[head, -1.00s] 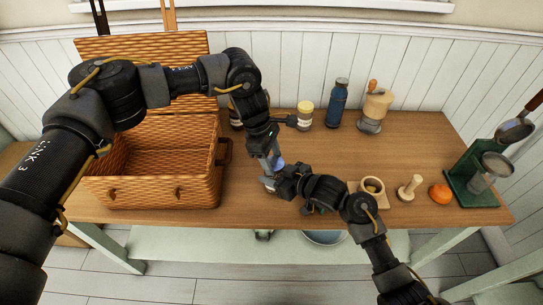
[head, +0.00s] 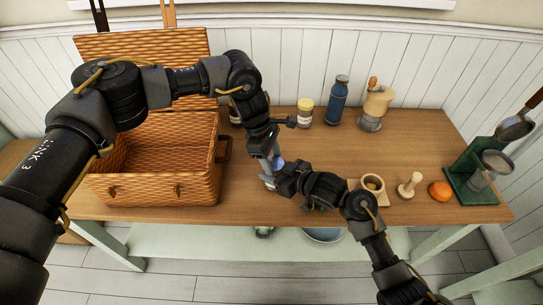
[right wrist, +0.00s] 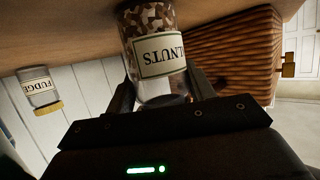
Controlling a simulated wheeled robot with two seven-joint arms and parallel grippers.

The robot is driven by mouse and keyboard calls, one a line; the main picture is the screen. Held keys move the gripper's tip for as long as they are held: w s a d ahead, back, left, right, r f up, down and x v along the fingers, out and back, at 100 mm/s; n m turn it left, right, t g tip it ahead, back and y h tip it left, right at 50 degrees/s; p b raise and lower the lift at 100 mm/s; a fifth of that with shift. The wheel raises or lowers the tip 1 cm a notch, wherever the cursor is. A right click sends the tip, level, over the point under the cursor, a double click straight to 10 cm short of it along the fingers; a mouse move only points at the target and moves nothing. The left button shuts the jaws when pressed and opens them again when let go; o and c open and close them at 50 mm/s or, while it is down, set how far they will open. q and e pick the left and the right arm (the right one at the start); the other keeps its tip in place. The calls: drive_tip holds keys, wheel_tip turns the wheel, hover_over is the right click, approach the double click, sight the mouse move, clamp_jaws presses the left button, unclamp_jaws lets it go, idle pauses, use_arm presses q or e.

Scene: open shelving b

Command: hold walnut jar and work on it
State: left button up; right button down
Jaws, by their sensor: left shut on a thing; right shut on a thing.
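The walnut jar (right wrist: 158,58) shows in the right wrist view, a clear jar of brown nuts with a white label whose text appears upside down. In the head view only a small bluish-clear part of it (head: 278,163) shows between my grippers. My left gripper (head: 270,166) comes down on it from above and is shut on it; its fingertips are partly hidden. My right gripper (right wrist: 160,92) is shut with a finger on either side of the jar's near end. It also shows in the head view (head: 280,181), low beside the left one. The lid is not clearly visible.
A wicker basket (head: 150,190) stands open on the left. Behind are a fudge jar (right wrist: 38,90), a blue bottle (head: 337,102) and a grinder (head: 376,108).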

use_arm(q)
drive_tip(key=m+g, duration=0.1)
drive_tip(key=m, duration=0.3)
drive_tip(key=shift+w+d+m+y, duration=0.1)
drive_tip(key=shift+w+m+y, duration=0.05)
drive_tip(key=shift+m+y, duration=0.2)
drive_tip(key=m, duration=0.3)
drive_tip(key=shift+d+m+g+y, duration=0.25)
drive_tip(key=shift+d+g+y, duration=0.05)
drive_tip(key=shift+d+y, duration=0.1)
drive_tip(key=shift+m, duration=0.5)
drive_tip(key=shift+a+m+g+y, duration=0.2)
drive_tip(key=shift+m+g+y, duration=0.1)
drive_tip(key=shift+m, duration=0.2)
drive_tip(key=o, duration=0.9)
drive_tip(key=shift+w, duration=0.1)
drive_tip(key=shift+o, duration=0.2)
drive_tip(key=shift+a, duration=0.1)
